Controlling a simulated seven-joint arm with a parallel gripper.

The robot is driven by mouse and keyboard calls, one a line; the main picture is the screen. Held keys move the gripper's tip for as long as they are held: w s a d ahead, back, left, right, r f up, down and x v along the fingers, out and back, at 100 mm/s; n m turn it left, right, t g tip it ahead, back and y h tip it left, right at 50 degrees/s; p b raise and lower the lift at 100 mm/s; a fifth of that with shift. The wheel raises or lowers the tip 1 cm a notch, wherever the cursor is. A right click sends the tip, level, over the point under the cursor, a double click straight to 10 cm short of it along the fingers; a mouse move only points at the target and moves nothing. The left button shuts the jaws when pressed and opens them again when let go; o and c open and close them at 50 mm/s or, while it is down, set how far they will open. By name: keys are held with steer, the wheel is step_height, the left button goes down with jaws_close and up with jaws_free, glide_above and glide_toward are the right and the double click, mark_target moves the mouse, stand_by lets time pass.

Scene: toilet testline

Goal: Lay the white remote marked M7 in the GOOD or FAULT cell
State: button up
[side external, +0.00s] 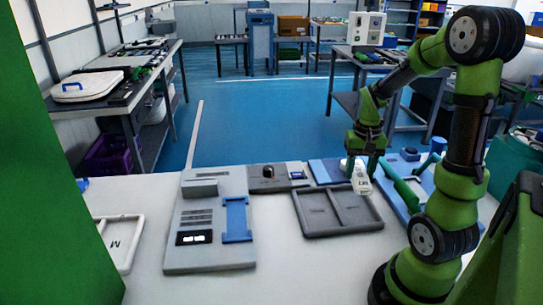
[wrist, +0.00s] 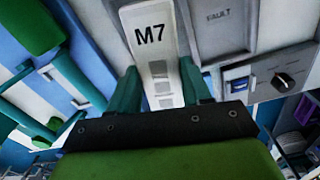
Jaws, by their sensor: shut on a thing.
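The white remote (wrist: 155,52) is marked M7 and has several grey buttons. My gripper (wrist: 161,88) is shut on it, one green finger at each side. In the side view my gripper (side external: 363,160) points down and the remote (side external: 360,182) hangs from it, near the far right corner of the grey two-cell tray (side external: 345,233). Its height above the tray is hard to tell. The FAULT cell (wrist: 222,38) shows to the right of the remote in the wrist view. Both cells look empty where visible. The GOOD label cannot be read.
A grey test panel (side external: 185,257) with a blue bracket (side external: 236,218) stands left of the tray. Behind the tray is a box with a black knob (side external: 268,172) and a blue switch (side external: 297,175). A white frame marked M (side external: 120,216) lies far left. Green and blue fixtures crowd the right.

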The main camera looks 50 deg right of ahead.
mark_target(353, 208)
steer(key=shift+s+r+n, duration=0.1)
steer(key=shift+r+n, duration=0.05)
steer(key=shift+n, duration=0.65)
steer(key=shift+f, duration=0.35)
step_height(353, 208, down, 9)
steer(key=shift+f, duration=0.2)
steer(key=o, duration=1.1)
steer(key=shift+f, duration=0.15)
